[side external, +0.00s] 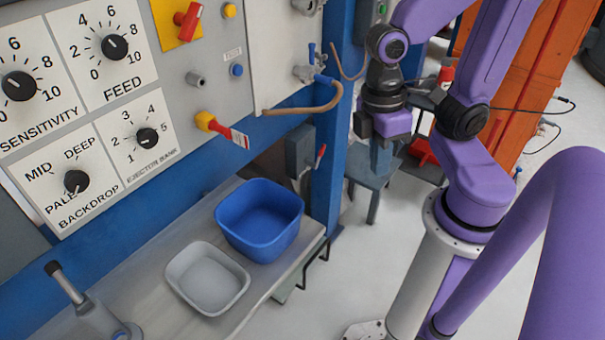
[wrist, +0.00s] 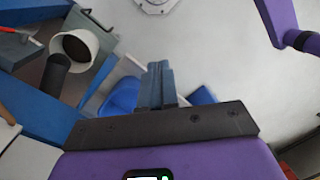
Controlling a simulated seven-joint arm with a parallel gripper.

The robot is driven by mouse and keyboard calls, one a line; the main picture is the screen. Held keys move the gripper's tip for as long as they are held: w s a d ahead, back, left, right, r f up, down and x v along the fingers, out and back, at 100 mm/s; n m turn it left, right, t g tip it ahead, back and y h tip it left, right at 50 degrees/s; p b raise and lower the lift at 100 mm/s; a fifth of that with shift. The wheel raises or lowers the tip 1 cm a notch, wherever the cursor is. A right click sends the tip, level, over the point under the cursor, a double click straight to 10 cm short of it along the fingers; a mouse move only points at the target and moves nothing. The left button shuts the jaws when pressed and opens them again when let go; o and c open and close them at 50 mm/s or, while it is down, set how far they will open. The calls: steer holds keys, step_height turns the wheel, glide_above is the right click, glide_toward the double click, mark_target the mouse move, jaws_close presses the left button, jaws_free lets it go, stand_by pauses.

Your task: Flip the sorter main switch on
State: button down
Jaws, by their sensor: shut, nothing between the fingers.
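A grey switch box (side external: 300,150) with a red-tipped lever (side external: 320,154) is fixed near the blue post, above the far end of the bench. What looks like this box (wrist: 18,50) and its red lever (wrist: 22,33) shows at the upper left of the wrist view. A red rotary handle (side external: 187,20) sits on a yellow plate on the panel. No readable label shows which is the sorter main switch. My gripper (wrist: 157,72) is shut and empty, with its fingers together. In the side view, my gripper (side external: 362,125) is right of the post, apart from both switches.
The panel has several black knobs (side external: 115,47) and a yellow valve with a red tagged handle (side external: 225,128). A curved brown hose (side external: 310,108) sticks out near the post (side external: 328,150). A blue tub (side external: 232,228) and a grey tray (side external: 185,270) stand on the bench. A stool (side external: 370,175) is behind.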

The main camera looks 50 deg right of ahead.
steer(key=shift+s+d+n+t, duration=0.15)
steer(key=shift+s+n+t, duration=0.15)
steer(key=shift+n+t, duration=0.3)
steer(key=c, duration=0.9)
jaws_free()
steer(key=shift+o, duration=0.2)
steer(key=n+t, duration=1.6)
steer(key=t, duration=0.2)
glide_toward(196, 21)
steer(key=w, duration=1)
steer(key=shift+w+f, duration=0.1)
steer(key=shift+w, duration=0.15)
